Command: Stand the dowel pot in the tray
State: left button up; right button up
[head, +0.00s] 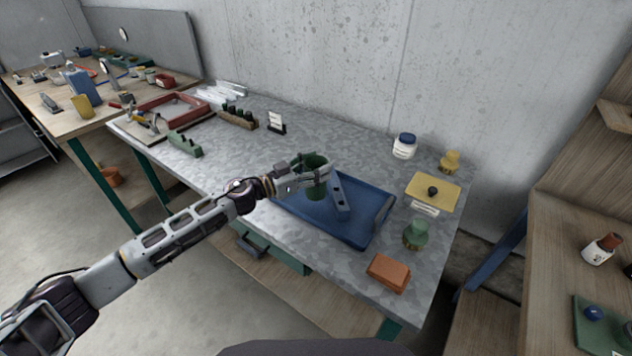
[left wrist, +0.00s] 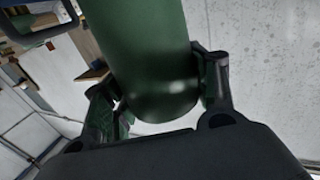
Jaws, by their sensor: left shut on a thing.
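The dowel pot is a dark green cylinder (head: 316,186), roughly upright in the head view, over the back left part of the blue tray (head: 352,233). My left gripper (head: 312,174) is shut on the pot, with a finger on each side of it. In the left wrist view the green pot (left wrist: 150,60) fills the middle between the two fingers (left wrist: 160,95). Whether the pot's base touches the tray floor cannot be told. A narrow blue-grey piece (head: 340,194) shows in the tray just right of the pot. My right gripper is not in view.
Right of the tray stand a green flask (head: 416,235), an orange-brown block (head: 388,272) and a yellow plate (head: 433,191) with a dark knob. A white jar (head: 404,146) stands behind. A red frame (head: 170,110) and a green rack (head: 184,144) lie left. The tray's front part is clear.

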pick_arm(q)
jog(key=shift+f, duration=0.35)
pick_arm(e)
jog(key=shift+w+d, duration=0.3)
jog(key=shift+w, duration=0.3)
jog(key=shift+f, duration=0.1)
